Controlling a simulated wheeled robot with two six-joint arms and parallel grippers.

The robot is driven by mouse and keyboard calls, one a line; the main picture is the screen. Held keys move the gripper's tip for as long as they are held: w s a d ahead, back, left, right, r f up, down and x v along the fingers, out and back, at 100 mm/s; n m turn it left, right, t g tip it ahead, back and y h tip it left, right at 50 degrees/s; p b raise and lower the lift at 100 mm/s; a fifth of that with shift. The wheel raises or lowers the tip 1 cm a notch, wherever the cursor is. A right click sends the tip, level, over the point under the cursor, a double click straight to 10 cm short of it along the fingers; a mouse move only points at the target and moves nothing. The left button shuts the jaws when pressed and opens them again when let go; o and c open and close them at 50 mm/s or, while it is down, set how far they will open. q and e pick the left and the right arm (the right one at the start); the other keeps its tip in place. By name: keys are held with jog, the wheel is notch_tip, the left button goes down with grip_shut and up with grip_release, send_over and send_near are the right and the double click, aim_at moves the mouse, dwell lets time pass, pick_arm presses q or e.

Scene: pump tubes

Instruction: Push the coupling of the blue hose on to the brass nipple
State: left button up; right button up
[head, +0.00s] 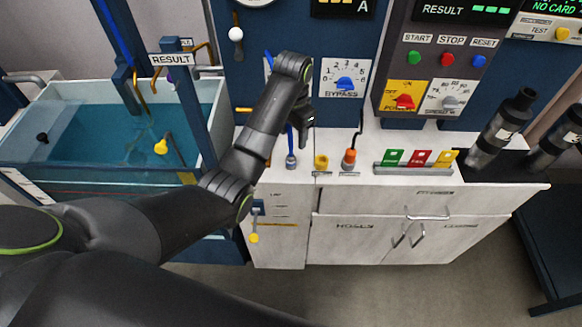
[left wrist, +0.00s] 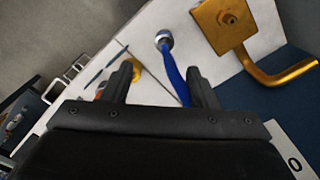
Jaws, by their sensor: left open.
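The blue hose (head: 289,139) hangs down to the counter in the head view, and its grey metal coupling (head: 291,160) is at its lower end. In the left wrist view the blue hose (left wrist: 174,76) shows between my finger tips, nearer the right finger, with the coupling (left wrist: 164,39) beyond them. A brass block (left wrist: 222,28) with a small round nipple (left wrist: 231,18) and a bent brass pipe is at the upper right there. My left gripper (head: 304,121) is open, close above the coupling; it also shows in the left wrist view (left wrist: 162,78). My right gripper is not in view.
On the white counter (head: 395,181) stand a yellow fitting (head: 321,162), an orange-topped plug (head: 349,158) and a rack of coloured cards (head: 415,160). A water tank (head: 95,180) is at the left. The blue panel with the bypass dial (head: 345,80) rises behind.

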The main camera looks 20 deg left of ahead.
aim_at(291, 158)
pick_arm(q)
notch_tip(291, 158, down, 7)
jog(key=shift+r+p, duration=0.2)
jog(key=shift+p, duration=0.3)
jog(key=f, duration=0.2)
jog(key=f+p, duration=0.1)
jog(key=f, duration=0.1)
jog(key=shift+w+a, duration=0.2)
jog(key=shift+a, duration=0.1)
jog(key=shift+f, duration=0.65)
pick_arm(e)
jog(key=shift+d+r, duration=0.25)
jog(key=shift+r, duration=0.3)
pick_arm(q)
jog(key=c, duration=1.1)
pick_arm(e)
jog(key=shift+w+a, duration=0.1)
jog(key=shift+a, duration=0.1)
pick_arm(q)
jog(key=shift+r, duration=0.1)
